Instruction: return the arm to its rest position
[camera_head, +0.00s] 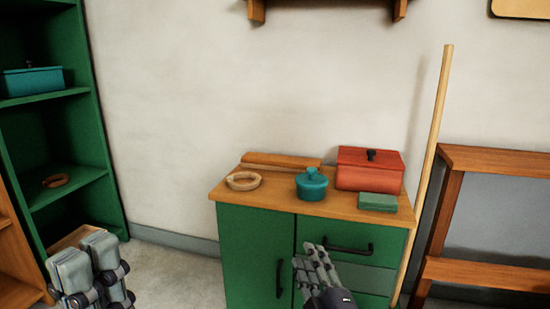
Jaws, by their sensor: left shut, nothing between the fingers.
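My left gripper (90,258) is low at the left edge of the head view, in front of the green shelf unit. Its grey fingers are shut with nothing between them, and it appears clear of objects. My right gripper (316,260) is low in the middle, in front of the green cabinet. Its fingers point up and to the left; whether they are open or shut is unclear. Most of both arms is out of view.
The green cabinet (245,249) has a wooden top bearing a woven ring (243,181), teal pot (312,185), red box (371,173) and green block (378,202). A pole (437,130) leans at right. The green shelf unit (100,150) stands left; bare floor (175,275) lies between.

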